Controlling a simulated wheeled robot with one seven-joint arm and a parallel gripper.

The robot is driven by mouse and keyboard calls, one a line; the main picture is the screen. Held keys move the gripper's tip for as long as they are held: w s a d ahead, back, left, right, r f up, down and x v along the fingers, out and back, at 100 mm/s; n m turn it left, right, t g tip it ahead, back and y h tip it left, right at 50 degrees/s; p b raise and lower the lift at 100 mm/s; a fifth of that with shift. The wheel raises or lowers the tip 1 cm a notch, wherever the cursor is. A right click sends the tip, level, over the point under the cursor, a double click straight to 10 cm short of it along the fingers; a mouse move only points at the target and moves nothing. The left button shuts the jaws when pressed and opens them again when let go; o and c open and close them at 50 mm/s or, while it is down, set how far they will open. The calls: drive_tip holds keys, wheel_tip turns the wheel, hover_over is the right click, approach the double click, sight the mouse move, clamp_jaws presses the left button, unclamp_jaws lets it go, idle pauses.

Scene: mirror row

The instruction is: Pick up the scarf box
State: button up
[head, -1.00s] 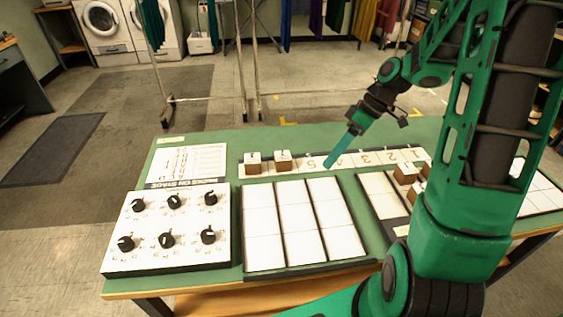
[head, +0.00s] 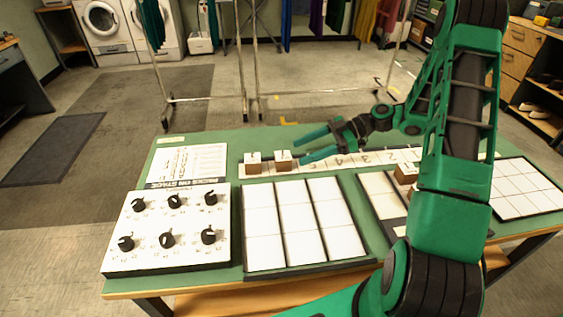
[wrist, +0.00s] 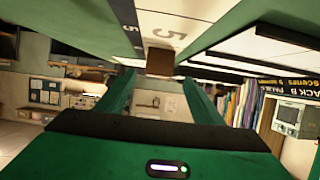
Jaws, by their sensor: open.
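Two small boxes with white tops and brown sides stand on the white numbered strip (head: 345,161), a left one (head: 253,162) and a right one (head: 284,160). Their top labels are too small to read, so I cannot tell which is the scarf box. My gripper (head: 299,149) is open and lies nearly level, its fingertips pointing left close to the right box. In the wrist view, a brown box face (wrist: 159,62) shows ahead between the two green fingers, with the numeral 5 beside it. I cannot tell whether the fingers touch it.
A knob panel (head: 150,243) and a printed sheet (head: 188,165) lie at the left of the green table. A white-tiled tray (head: 301,222) is in front of the strip. Another brown box (head: 406,173) stands right, partly behind my arm. A clothes rack stands behind.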

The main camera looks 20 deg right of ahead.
sight(283, 160)
drive_tip(key=x, duration=0.8)
drive_tip(key=shift+w+d+f, duration=0.1)
drive_tip(key=shift+w+f, duration=0.05)
drive_tip(key=shift+f, duration=0.15)
drive_tip(key=c, duration=1.2)
